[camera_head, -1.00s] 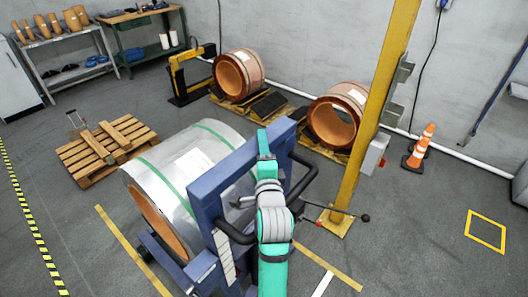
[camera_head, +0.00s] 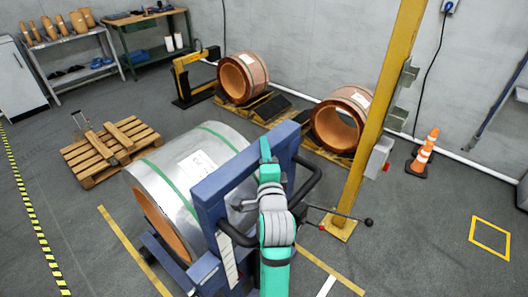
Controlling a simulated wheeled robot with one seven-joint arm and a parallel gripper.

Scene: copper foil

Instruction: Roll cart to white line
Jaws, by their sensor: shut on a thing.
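The blue cart (camera_head: 208,195) stands at the bottom centre, carrying a large foil coil (camera_head: 196,163) wrapped in silver with green straps and a copper-coloured core. Black handles (camera_head: 312,172) stick out from the cart's frame on my side. My teal and grey arm reaches over the frame between them. My gripper (camera_head: 243,206) is shut at the cart's handle; my arm hides most of the grip. A short white line (camera_head: 326,287) shows on the floor at the bottom edge, right of my arm; the rest is out of view.
A yellow post (camera_head: 377,115) stands close right of the cart. Two copper coils (camera_head: 242,78) sit on pallets at the back. A wooden pallet (camera_head: 112,147) lies left, an orange cone (camera_head: 424,153) right. Yellow floor lines (camera_head: 131,248) flank the cart. The right floor is mostly clear.

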